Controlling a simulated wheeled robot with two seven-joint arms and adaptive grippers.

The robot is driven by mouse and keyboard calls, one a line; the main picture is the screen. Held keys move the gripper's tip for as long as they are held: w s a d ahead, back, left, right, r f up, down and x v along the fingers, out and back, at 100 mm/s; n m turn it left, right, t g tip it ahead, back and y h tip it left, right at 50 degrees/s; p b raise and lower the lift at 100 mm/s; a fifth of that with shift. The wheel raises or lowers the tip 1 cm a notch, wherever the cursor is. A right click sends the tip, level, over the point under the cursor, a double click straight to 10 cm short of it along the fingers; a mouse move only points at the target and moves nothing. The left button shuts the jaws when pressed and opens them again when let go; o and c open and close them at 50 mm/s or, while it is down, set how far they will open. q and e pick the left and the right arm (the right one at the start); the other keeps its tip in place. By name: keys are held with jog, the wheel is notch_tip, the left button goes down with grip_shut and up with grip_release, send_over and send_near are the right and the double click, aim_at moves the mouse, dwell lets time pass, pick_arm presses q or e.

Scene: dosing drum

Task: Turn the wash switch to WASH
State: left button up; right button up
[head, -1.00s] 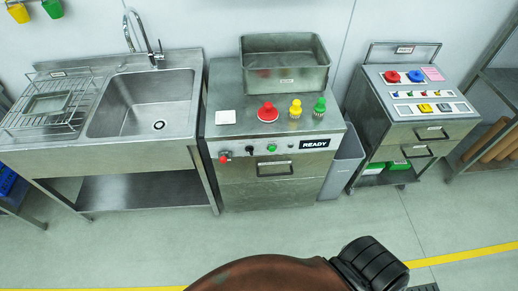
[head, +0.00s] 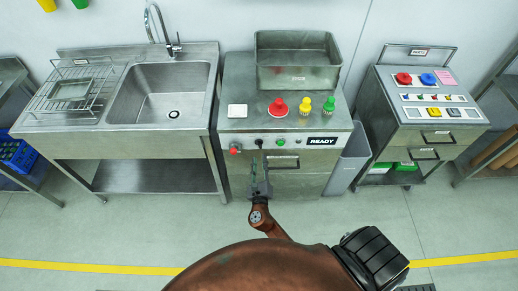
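The dosing cabinet (head: 235,183) stands in the middle of the head view with a strip of controls along its front. A small black knob (head: 258,142), which looks like the wash switch, sits between a red button (head: 235,148) and a green button (head: 281,142). Its position and label are too small to read. A READY display (head: 323,141) is at the strip's right. My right gripper (head: 260,163) points at the cabinet front, just below the black knob in the picture. Whether it touches anything, or its fingers are apart, is unclear. My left gripper is out of view.
Red (head: 278,108), yellow (head: 305,107) and green (head: 329,105) knobbed items and a metal bin (head: 300,62) stand on the cabinet top. A drawer handle (head: 283,161) is close to my gripper. A sink (head: 160,95) stands left, a button console (head: 425,95) right.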

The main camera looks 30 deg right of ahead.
aim_at(259, 147)
jog(key=x, duration=0.6)
jog(key=shift+w, duration=0.15)
jog(key=shift+w+d, duration=0.3)
jog(key=shift+w, duration=0.15)
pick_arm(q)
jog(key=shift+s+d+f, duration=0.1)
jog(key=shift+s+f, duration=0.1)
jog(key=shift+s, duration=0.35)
pick_arm(e)
jog(key=shift+c, duration=0.6)
grip_shut()
jog(key=shift+a, duration=0.1)
